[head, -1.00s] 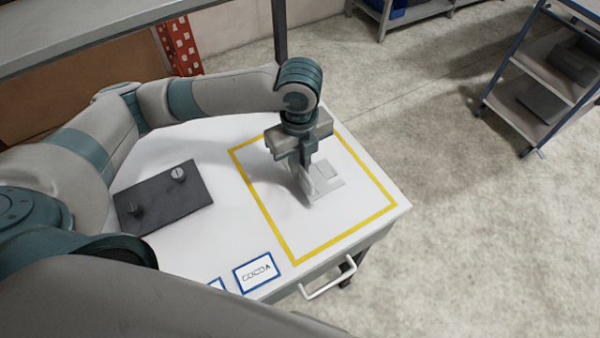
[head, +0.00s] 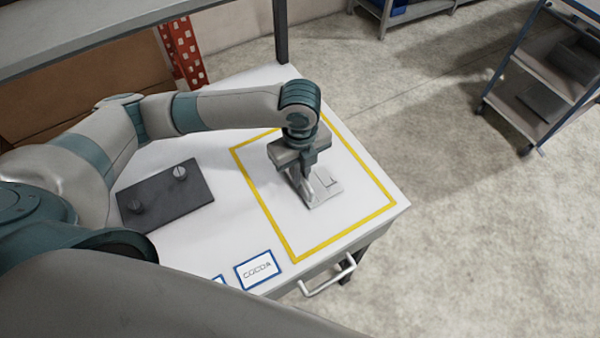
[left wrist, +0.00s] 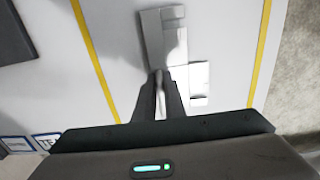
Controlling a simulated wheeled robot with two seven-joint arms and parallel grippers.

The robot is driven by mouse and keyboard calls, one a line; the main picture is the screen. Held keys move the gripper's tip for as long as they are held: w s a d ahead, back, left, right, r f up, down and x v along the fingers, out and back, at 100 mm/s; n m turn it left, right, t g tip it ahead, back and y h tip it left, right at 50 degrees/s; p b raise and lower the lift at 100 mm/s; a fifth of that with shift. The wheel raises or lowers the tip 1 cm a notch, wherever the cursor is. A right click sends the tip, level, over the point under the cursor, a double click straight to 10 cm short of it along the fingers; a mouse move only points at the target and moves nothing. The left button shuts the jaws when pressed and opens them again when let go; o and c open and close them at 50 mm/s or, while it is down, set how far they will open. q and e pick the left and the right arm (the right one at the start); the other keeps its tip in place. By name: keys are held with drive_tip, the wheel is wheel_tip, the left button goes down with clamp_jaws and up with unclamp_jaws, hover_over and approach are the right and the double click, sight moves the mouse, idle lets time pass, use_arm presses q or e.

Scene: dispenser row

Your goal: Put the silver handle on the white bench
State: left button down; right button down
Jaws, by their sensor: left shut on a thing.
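The silver handle (head: 328,186) is a pale grey, flat, angular piece inside the yellow outline on the white bench (head: 350,222). My left gripper (head: 308,189) points down and is shut on it. In the left wrist view the handle (left wrist: 163,38) extends beyond the fingertips (left wrist: 159,88), with another pale part to their right. The fingers hide part of it. It is at or very close to the bench top; I cannot tell whether it touches. My right gripper is not in view.
A dark plate with two knobs (head: 160,197) lies on the bench to the left. The bench inside the yellow outline is otherwise clear. A shelf cart (head: 540,85) stands apart at the upper right.

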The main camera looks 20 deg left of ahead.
use_arm(q)
drive_tip(key=shift+f, duration=0.1)
drive_tip(key=c, duration=1.8)
unclamp_jaws()
drive_tip(key=shift+c, duration=0.2)
wheel_tip(320, 180, up, 12)
drive_tip(key=b, duration=0.3)
